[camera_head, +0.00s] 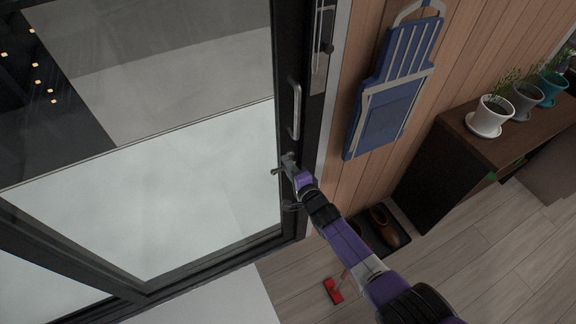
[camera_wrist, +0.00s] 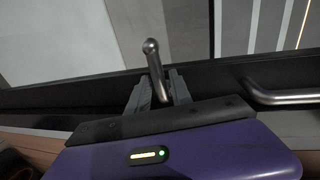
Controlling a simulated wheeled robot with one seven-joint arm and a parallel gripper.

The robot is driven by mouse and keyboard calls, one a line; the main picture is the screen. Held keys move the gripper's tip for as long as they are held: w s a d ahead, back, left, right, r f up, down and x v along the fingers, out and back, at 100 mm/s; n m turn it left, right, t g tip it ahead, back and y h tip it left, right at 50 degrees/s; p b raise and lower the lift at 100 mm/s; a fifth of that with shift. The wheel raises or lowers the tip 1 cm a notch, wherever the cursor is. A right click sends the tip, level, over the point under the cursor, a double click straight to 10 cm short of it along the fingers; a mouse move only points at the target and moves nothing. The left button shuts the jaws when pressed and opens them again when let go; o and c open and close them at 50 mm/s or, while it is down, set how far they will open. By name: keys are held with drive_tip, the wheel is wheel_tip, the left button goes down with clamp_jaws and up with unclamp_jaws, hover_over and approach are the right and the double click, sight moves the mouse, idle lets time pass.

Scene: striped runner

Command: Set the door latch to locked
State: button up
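The door latch is a short metal lever with a rounded end (camera_wrist: 154,68). It sticks up, tilted slightly left, between my fingers in the wrist view. My gripper (camera_wrist: 160,88) has one grey finger on each side of the lever, close to it. Whether both fingers touch it is not clear. In the head view my gripper (camera_head: 284,164) is at the dark frame of the glass door (camera_head: 150,190), just below the long door handle (camera_head: 294,108). There the latch is small and mostly hidden by my fingers.
The handle bar (camera_wrist: 285,96) lies right of my gripper in the wrist view. A blue folded rack (camera_head: 392,115) hangs on the wood wall. Shoes (camera_head: 388,228) and a red-headed tool (camera_head: 333,290) are on the floor. A dark cabinet (camera_head: 450,160) with potted plants stands right.

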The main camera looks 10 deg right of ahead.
drive_tip(key=shift+s+d+r+p, duration=0.15)
drive_tip(key=shift+s+r+p, duration=0.05)
drive_tip(key=shift+s+p, duration=0.1)
drive_tip(key=p+v, duration=0.4)
drive_tip(key=v, duration=0.3)
drive_tip(key=shift+s+f, duration=0.1)
drive_tip(key=shift+f, duration=0.05)
idle(0.4)
